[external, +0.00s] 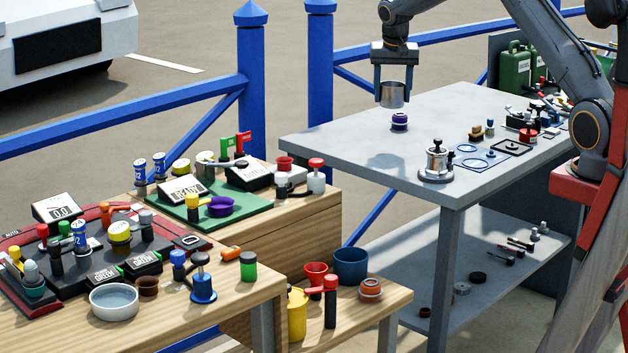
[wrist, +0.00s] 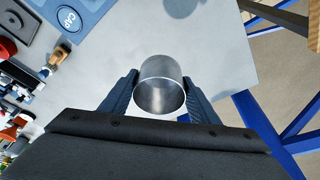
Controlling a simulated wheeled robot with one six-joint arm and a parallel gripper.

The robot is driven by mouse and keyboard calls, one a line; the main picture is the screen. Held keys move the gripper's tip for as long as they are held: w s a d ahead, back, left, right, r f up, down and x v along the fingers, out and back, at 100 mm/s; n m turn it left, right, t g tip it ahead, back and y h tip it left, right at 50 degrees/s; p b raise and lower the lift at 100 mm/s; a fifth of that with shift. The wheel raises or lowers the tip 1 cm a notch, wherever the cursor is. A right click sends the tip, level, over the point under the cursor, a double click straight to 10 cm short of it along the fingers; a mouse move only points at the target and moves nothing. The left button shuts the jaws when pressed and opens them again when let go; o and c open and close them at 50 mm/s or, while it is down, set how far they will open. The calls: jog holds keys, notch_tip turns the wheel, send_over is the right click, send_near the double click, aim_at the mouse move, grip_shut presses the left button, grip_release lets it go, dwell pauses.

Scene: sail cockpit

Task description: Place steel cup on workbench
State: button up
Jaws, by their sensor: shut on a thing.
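The steel cup (external: 392,95) is held upright between the two fingers of my gripper (external: 393,82). The gripper is shut on its sides, and the cup hangs above the grey workbench (external: 345,139) near its far edge. In the wrist view the cup (wrist: 160,85) sits between the fingers of my gripper (wrist: 160,92), its opening toward the camera and its inside looking empty. The bench top (wrist: 215,50) lies below it. A shadow falls on the bench in the external view.
A purple spool-like item (external: 400,121) stands just below the cup. A silver pot-like item (external: 436,161) and a blue mat (external: 478,157) lie nearer. Tools and green cans (external: 515,68) crowd the right end. The left part of the bench is clear. Blue railings (external: 318,75) stand behind.

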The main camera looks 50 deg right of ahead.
notch_tip(320, 180, down, 11)
jog(key=p, duration=0.3)
jog(key=shift+f, duration=0.1)
jog(key=shift+f, duration=0.15)
jog(key=o, duration=1.3)
jog(key=shift+f, duration=0.1)
jog(key=shift+o, duration=0.2)
